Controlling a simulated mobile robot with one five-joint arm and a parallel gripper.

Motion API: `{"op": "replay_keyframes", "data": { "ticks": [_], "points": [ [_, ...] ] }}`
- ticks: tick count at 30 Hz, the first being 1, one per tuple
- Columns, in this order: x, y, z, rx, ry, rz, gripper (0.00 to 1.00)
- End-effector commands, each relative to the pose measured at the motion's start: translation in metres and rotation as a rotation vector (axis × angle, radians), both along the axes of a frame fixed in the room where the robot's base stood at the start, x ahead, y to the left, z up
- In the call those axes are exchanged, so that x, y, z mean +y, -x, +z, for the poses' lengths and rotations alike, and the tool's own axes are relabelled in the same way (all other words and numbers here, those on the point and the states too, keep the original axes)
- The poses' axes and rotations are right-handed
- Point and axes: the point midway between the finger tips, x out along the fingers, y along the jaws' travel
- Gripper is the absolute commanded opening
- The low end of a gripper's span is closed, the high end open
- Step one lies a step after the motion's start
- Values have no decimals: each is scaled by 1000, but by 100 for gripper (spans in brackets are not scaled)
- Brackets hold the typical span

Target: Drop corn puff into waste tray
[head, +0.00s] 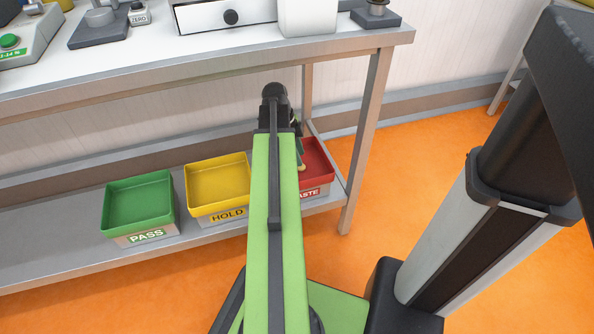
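The red waste tray (318,158) stands on the lower shelf at the right end, its label partly covered by my green arm. My gripper (299,152) is a small, mostly hidden shape just right of the arm's far end, in front of or over the tray's left part. Its fingers are too small and covered to tell open from shut.
A yellow HOLD tray (219,180) and a green PASS tray (139,202) stand left of the waste tray on the lower shelf (60,247). The steel bench top (345,41) is above, with a leg (366,140) at right. Orange floor (440,160) is clear to the right.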

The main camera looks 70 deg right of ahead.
Motion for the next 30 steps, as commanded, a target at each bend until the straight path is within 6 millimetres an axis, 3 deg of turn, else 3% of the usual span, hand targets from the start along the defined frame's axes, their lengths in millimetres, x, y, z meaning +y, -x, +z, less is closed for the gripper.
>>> {"op": "replay_keyframes", "data": {
  "ticks": [3, 11, 16, 20, 30],
  "points": [
    [0, 0, 0, 0, 0, 0, 52],
    [0, 0, 0, 0, 0, 1, 52],
    [0, -2, 10, 0, 0, 1, 52],
    [1, -7, 30, 0, 0, 1, 52],
    [5, -28, 103, 0, 1, 1, 52]
  ]
}}
